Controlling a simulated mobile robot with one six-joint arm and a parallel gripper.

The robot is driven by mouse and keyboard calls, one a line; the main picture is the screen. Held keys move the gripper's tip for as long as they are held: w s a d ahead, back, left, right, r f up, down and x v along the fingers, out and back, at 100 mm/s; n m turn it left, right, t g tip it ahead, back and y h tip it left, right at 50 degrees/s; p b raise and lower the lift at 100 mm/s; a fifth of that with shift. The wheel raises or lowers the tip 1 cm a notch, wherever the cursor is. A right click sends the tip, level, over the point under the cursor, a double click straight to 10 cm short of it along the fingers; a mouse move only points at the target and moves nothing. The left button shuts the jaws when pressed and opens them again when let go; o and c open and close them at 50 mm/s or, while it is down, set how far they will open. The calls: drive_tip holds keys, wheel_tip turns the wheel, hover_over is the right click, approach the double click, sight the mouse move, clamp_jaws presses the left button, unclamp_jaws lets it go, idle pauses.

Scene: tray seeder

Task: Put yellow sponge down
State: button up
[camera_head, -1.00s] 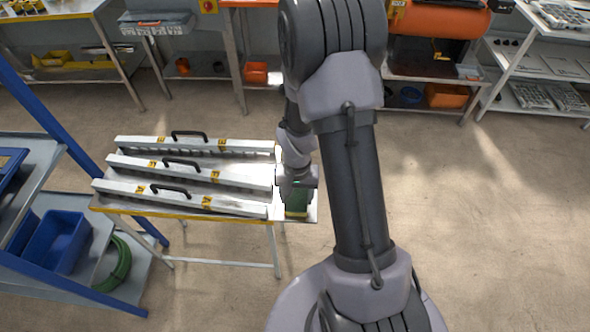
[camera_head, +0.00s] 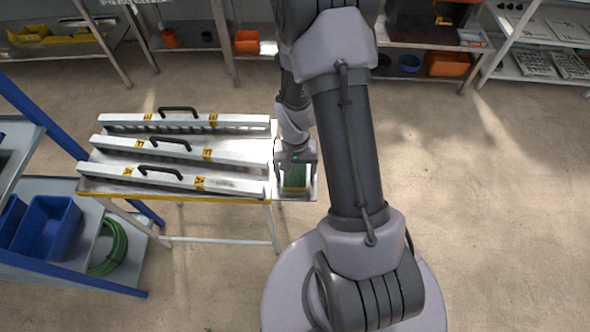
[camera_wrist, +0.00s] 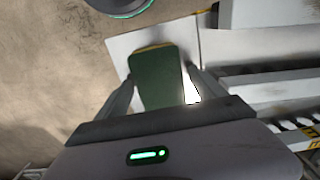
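The sponge (camera_wrist: 157,78) shows a dark green face with a thin yellow edge at its far end in the wrist view. It also shows in the head view as a green block (camera_head: 295,178) under my wrist. My gripper (camera_wrist: 160,72) has one finger along each long side of it, and the fingertips appear to press on it. The sponge is over a pale plate (camera_wrist: 122,50) at the right end of the table (camera_head: 182,199). I cannot tell whether it touches the plate.
Several white bars with black handles (camera_head: 180,150) lie on the table, left of my gripper. A blue bin (camera_head: 45,228) and a green hose coil (camera_head: 108,248) sit on a shelf unit at the lower left. The floor at the right is clear.

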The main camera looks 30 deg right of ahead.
wheel_tip(320, 180, up, 12)
drive_tip(key=p, duration=0.6)
wheel_tip(320, 180, up, 12)
drive_tip(key=t, duration=0.2)
hover_over(295, 171)
drive_tip(key=a, duration=0.4)
drive_tip(key=s+a+r+n+t+y, duration=0.1)
drive_tip(key=s+a+r+t, duration=0.1)
drive_tip(key=s+a+r, duration=0.3)
drive_tip(key=s+a+r+n+t+y, duration=0.1)
drive_tip(key=s+a+r, duration=0.4)
drive_tip(key=r, duration=0.5)
drive_tip(key=shift+s+a+r+t, duration=0.2)
drive_tip(key=shift+s+a+t, duration=0.15)
drive_tip(key=shift+s, duration=0.3)
